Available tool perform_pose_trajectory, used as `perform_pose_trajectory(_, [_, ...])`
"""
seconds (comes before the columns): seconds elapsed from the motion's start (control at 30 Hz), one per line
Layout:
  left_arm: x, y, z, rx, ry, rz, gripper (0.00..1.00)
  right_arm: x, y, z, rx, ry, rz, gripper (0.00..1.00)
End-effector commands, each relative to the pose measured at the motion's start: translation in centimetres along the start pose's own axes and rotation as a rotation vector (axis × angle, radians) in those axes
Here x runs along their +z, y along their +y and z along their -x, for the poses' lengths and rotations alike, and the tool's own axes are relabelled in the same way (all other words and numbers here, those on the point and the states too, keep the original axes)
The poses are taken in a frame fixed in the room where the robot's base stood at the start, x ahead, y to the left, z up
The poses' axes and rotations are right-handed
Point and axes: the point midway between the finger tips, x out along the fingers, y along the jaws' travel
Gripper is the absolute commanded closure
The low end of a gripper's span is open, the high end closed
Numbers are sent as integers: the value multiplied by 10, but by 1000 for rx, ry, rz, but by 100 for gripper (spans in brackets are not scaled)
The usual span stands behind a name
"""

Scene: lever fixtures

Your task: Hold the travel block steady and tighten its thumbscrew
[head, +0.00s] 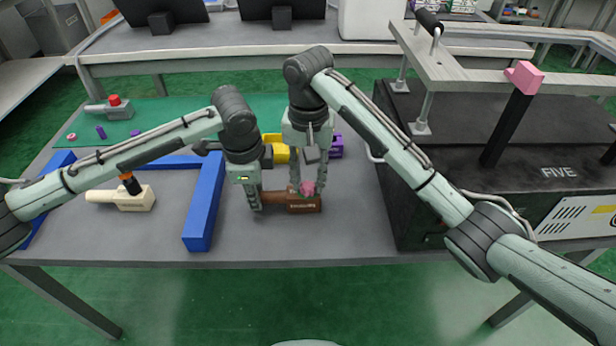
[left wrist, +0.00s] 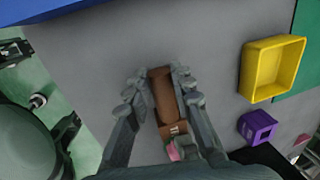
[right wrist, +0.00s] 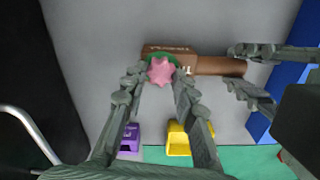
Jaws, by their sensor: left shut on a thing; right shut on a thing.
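The travel block (head: 304,204) is brown, with a long brown handle (right wrist: 220,67) on one side. It lies on the grey table near its front edge. A pink lobed thumbscrew (right wrist: 161,71) sits on its top, with a bit of green beneath it. My left gripper (head: 260,203) is shut on the block's handle; in the left wrist view the brown handle (left wrist: 163,95) lies between its fingers. My right gripper (head: 307,187) points down from above and is shut on the thumbscrew, its fingers on either side in the right wrist view. The fingers partly hide the thumbscrew in the head view.
A yellow bin (left wrist: 272,68) and a purple bin (left wrist: 257,127) stand behind the block. A blue frame (head: 205,205) and a cream handled block (head: 134,199) are at left. A large black box (head: 440,165) with a metal lever frame stands at right.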

Motion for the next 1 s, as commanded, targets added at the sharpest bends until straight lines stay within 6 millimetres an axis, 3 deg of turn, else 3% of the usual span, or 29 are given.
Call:
perform_pose_trajectory(0.33, [0, 0, 0, 1, 0, -1, 100, 0, 0, 1, -1, 1, -128, 100])
perform_pose_trajectory(0.87, [0, 0, 0, 1, 0, 0, 100, 0, 0, 0, -1, 1, -148, 100])
perform_pose_trajectory(0.9, [0, 0, 0, 1, 0, 0, 100, 0, 0, 0, -1, 1, -148, 68])
perform_pose_trajectory(1.0, [0, 0, 0, 1, 0, 0, 100, 0, 0, 0, -1, 1, -148, 55])
